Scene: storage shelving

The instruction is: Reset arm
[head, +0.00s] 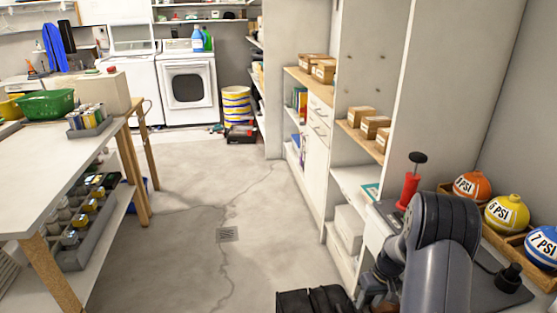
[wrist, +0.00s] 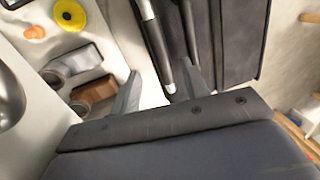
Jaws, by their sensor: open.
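My gripper (wrist: 160,70) shows in the wrist view with its two grey fingers spread apart and nothing between them. In the head view my dark grey arm is folded at the lower right, beside a work surface with colored balls; I cannot make out the fingers there. In the wrist view the fingers point toward a dark grey, ribbed item (wrist: 228,38) and a pale surface beside it. On the left of that view are a yellow disc (wrist: 69,14), a small orange piece (wrist: 34,32) and a brown block (wrist: 92,96).
A red hand pump (head: 409,188) stands near my arm. Shelves hold cardboard boxes (head: 361,116). A workbench (head: 50,160) is at left.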

